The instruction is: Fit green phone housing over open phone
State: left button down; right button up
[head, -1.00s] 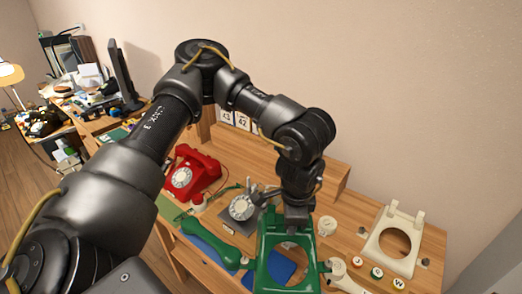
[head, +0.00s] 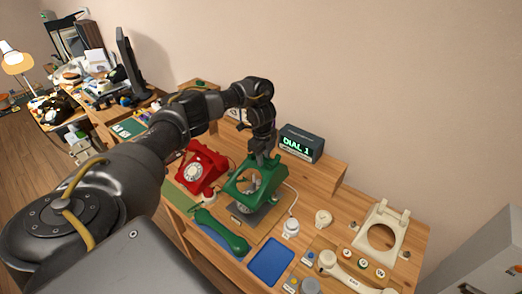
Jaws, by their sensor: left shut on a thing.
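My left gripper (head: 264,157) is shut on the upper back part of the green phone housing (head: 239,191). The housing is tilted and sits over the open phone (head: 251,210), whose grey base shows below its front edge. Part of the open phone shows through the round opening in the housing. I cannot tell whether the housing rests on the base or is held just above it. The green handset (head: 220,232) lies in front, to the left. My right gripper is not in view.
A red phone (head: 203,168) stands close on the left. An empty blue mat (head: 271,261) lies in front. A cream housing (head: 383,233) and a cream handset (head: 350,275) lie on the right. A display box reading DIAL 1 (head: 301,143) stands on the shelf behind.

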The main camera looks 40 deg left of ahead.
pick_arm(q)
jog(key=shift+s+a, duration=0.1)
jog(key=shift+a, duration=0.2)
jog(key=shift+f, duration=0.2)
notch_tip(320, 180, down, 11)
jog(key=b, duration=1)
jog(key=shift+s, duration=0.1)
dwell(0.4)
dwell(0.8)
jog(key=shift+r+p, duration=0.2)
jog(key=shift+p, duration=0.25)
